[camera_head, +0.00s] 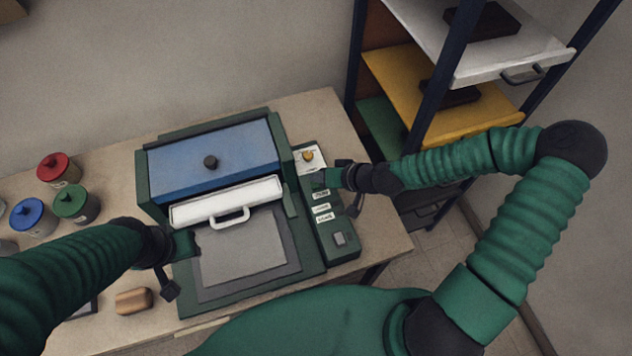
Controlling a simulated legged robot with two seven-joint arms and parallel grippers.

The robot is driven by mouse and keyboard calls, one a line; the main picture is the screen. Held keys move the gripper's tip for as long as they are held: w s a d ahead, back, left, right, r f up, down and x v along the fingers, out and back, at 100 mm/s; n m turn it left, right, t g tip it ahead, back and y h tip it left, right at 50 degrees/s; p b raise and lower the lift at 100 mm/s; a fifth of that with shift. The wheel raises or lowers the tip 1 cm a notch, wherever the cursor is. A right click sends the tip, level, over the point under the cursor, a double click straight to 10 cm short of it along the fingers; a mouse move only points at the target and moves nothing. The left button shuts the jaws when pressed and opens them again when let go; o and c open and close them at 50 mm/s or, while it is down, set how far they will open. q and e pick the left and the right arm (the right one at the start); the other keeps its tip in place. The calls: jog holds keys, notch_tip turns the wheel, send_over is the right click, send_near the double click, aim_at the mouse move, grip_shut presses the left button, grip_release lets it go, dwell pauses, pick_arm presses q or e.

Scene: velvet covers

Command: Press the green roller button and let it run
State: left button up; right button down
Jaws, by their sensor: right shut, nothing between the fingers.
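A dark green machine (312,283) stands on the table, with a blue cover (212,158), a white bar with a handle (228,203) and a flat grey plate (240,250). Its control panel (345,252) runs down the right side, with an orange knob (307,156), several white labels and a grey square button (339,239). I cannot make out a green button; my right gripper (320,180) covers part of the panel below the orange knob. That gripper is shut and empty; contact is unclear. My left gripper (187,245) is at the plate's left edge, its jaws unclear.
Red (53,168), green (76,204) and blue (32,217) lidded jars stand at the left. A brown block (134,300) lies near the table's front edge. A shelf rack with white (470,40) and yellow (430,95) shelves stands right of the table (320,112).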

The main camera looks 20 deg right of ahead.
jog(key=shift+a, duration=0.15)
dwell(0.5)
jog(key=shift+f, duration=0.35)
